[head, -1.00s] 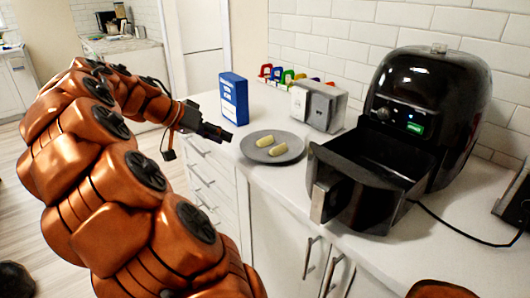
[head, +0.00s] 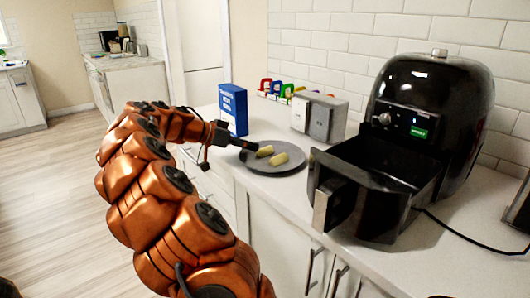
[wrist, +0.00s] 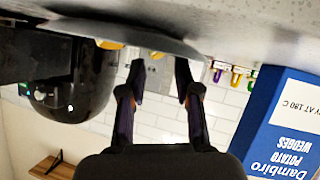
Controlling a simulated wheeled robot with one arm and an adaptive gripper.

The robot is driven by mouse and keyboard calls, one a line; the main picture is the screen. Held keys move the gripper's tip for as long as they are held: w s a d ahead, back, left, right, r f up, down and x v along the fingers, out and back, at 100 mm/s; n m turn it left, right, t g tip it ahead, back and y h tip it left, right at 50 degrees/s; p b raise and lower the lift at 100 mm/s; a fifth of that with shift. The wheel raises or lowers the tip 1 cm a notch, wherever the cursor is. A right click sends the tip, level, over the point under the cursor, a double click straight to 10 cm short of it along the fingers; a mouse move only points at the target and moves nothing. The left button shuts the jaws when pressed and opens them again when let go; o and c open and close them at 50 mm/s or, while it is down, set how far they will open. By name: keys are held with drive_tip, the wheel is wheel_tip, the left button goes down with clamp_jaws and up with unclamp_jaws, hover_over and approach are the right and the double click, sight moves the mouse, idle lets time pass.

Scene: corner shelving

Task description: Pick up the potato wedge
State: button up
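Two pale yellow potato wedges lie on a round grey plate (head: 290,171) on the counter. The farther wedge (head: 265,151) is right by my fingertips, and the nearer wedge (head: 279,159) lies to its right. My gripper (head: 250,147) reaches in low from the left, over the plate's left edge. The wrist view is upside down. There my gripper (wrist: 160,72) is open, with one wedge (wrist: 157,55) showing in line with the gap between the fingers. The other wedge (wrist: 110,44) is outside the left finger. Whether a finger touches a wedge cannot be told.
A black air fryer (head: 428,100) stands right of the plate with its drawer (head: 345,205) pulled out, close to the plate. A blue potato wedges box (head: 233,110) stands behind my gripper. A grey-white toaster-like box (head: 318,118) and colored clips (head: 280,89) are behind the plate.

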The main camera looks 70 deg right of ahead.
sight(265, 151)
drive_tip(key=x, duration=0.4)
drive_tip(key=shift+s+a, duration=0.1)
drive_tip(key=shift+s, duration=0.15)
drive_tip(key=shift+f, duration=0.1)
drive_tip(key=shift+c, duration=0.5)
drive_tip(key=shift+f, duration=0.1)
drive_tip(key=c, duration=0.4)
